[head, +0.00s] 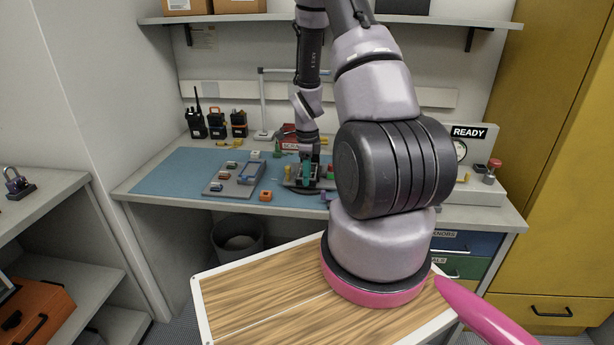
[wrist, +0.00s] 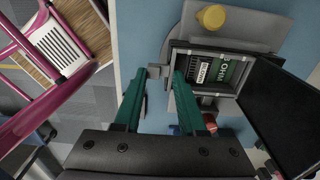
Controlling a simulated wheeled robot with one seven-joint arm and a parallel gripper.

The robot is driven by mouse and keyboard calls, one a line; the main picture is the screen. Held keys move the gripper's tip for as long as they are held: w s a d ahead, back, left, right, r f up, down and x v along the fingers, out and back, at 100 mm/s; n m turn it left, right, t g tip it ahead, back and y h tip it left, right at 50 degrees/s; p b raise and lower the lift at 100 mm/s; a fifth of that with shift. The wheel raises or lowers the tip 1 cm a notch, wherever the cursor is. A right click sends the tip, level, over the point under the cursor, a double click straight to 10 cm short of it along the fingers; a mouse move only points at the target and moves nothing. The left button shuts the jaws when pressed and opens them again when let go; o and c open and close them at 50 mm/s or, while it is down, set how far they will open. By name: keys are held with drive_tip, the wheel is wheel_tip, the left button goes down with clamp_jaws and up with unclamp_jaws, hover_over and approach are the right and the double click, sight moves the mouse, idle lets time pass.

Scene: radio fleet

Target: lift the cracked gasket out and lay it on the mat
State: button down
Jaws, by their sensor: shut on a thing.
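My gripper (wrist: 158,82) has green fingers, shut on a small grey piece (wrist: 158,71) at the near-left edge of an open grey case (wrist: 178,58). I cannot tell whether this piece is part of the case or separate. The case holds a green board (wrist: 226,72) and a white-labelled part; its dark lid (wrist: 285,110) stands open at the right. In the head view my gripper (head: 306,170) is low over the bench, at the case, which it partly hides. The blue mat (head: 170,178) covers the bench top. I cannot pick out a cracked gasket for certain.
A grey tray (head: 215,188) with small parts lies on the mat left of my gripper, with an orange part (head: 265,196) near it. Several radios (head: 216,124) stand at the back left. A yellow knob (wrist: 211,17) stands beyond the case. The mat's left end is clear.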

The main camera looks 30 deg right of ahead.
drive_tip(key=s+a+r, duration=0.7)
drive_tip(key=s, duration=0.4)
drive_tip(key=shift+s+a+r, duration=0.25)
drive_tip(key=shift+a+r, duration=0.05)
drive_tip(key=shift+a, duration=0.1)
drive_tip(key=shift+r, duration=2)
